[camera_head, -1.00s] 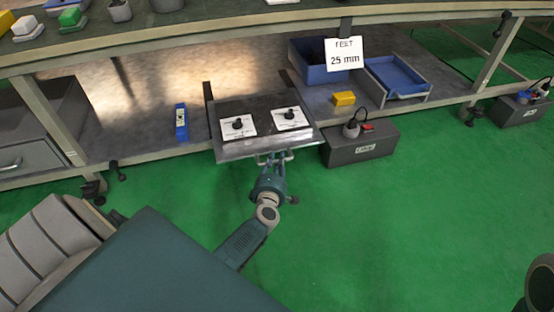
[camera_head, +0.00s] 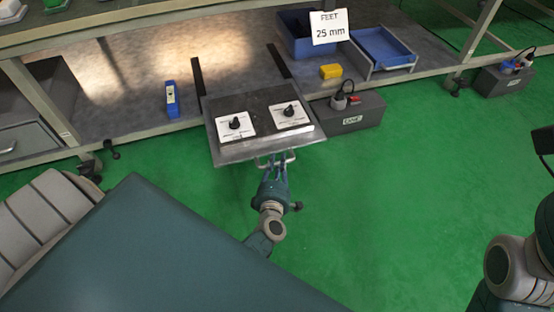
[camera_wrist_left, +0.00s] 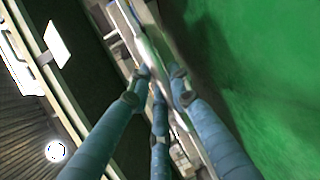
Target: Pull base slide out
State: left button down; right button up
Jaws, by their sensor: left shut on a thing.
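The base slide (camera_head: 262,147) is a grey metal plate carrying two white dial panels with black knobs. It sticks out past the front edge of the lower shelf, with dark rails (camera_head: 197,78) behind it. A metal handle (camera_head: 291,157) is on its front edge. My left gripper (camera_head: 275,166) is shut on this handle. In the left wrist view the blue-grey fingers (camera_wrist_left: 158,82) close around the pale handle bar, which partly hides behind them.
A grey power box (camera_head: 352,117) with a plug stands just right of the slide. A blue level (camera_head: 171,99), a yellow block (camera_head: 330,71) and a blue tray (camera_head: 383,47) lie on the lower shelf (camera_head: 130,95). Green floor in front is clear.

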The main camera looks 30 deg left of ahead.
pick_arm(q)
jog(key=shift+s+f, duration=0.1)
jog(key=c, duration=1.6)
grip_release()
jog(key=shift+a, duration=0.1)
